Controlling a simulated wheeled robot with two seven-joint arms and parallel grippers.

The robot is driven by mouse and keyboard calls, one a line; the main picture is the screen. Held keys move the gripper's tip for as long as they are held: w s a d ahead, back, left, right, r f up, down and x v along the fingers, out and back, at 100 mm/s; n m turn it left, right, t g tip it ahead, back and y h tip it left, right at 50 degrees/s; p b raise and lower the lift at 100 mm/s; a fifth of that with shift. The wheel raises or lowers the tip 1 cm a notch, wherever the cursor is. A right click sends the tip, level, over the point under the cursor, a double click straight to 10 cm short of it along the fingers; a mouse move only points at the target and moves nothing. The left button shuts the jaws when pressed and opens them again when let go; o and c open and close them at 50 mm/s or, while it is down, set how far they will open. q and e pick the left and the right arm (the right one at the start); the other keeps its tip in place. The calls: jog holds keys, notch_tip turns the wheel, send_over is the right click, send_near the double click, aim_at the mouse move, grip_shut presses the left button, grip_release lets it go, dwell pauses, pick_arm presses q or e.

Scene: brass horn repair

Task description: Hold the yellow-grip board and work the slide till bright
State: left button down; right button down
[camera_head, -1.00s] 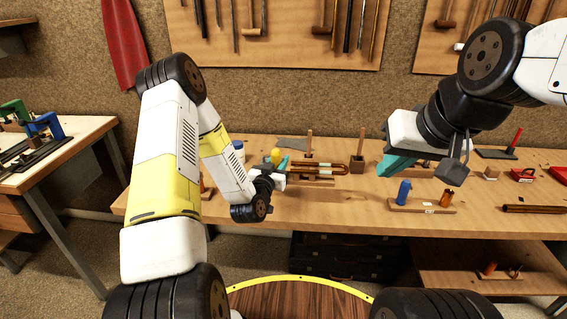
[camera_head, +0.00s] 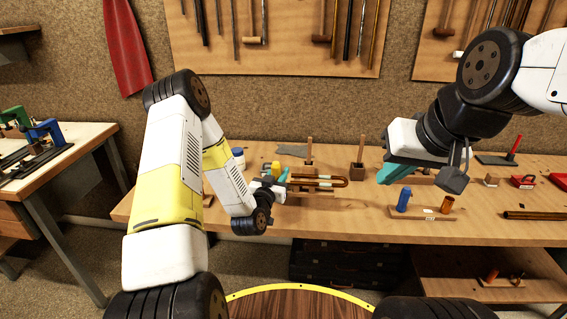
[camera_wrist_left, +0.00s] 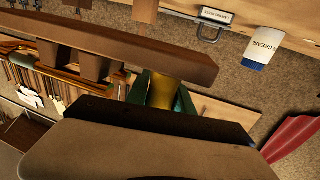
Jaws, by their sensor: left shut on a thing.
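A wooden board (camera_head: 318,190) carries a U-shaped brass slide (camera_head: 335,181) on cradle blocks, left of middle on the bench. Its yellow grip (camera_head: 276,168) stands at its left end. My left gripper (camera_head: 283,176) is shut on the yellow grip. In the left wrist view the grip (camera_wrist_left: 163,93) sits between my teal fingers, with the board (camera_wrist_left: 130,48) and brass tubes (camera_wrist_left: 45,60) beyond it. I cannot tell whether the board touches the bench. My right gripper (camera_head: 392,172) hangs right of the slide, apart from it. Its finger gap does not show.
A holder with a blue bottle (camera_head: 404,198) and an orange vial (camera_head: 447,204) stands near the front edge, below my right gripper. A dark wooden block (camera_head: 357,171) with a post stands behind the slide. A grease container (camera_wrist_left: 265,48) shows in the wrist view.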

pick_arm(q)
jog(key=shift+f, duration=3.5)
jog(key=shift+f, duration=0.1)
jog(key=c, duration=1.2)
grip_release()
jog(key=shift+c, duration=0.2)
grip_shut()
jog(key=shift+f, duration=0.1)
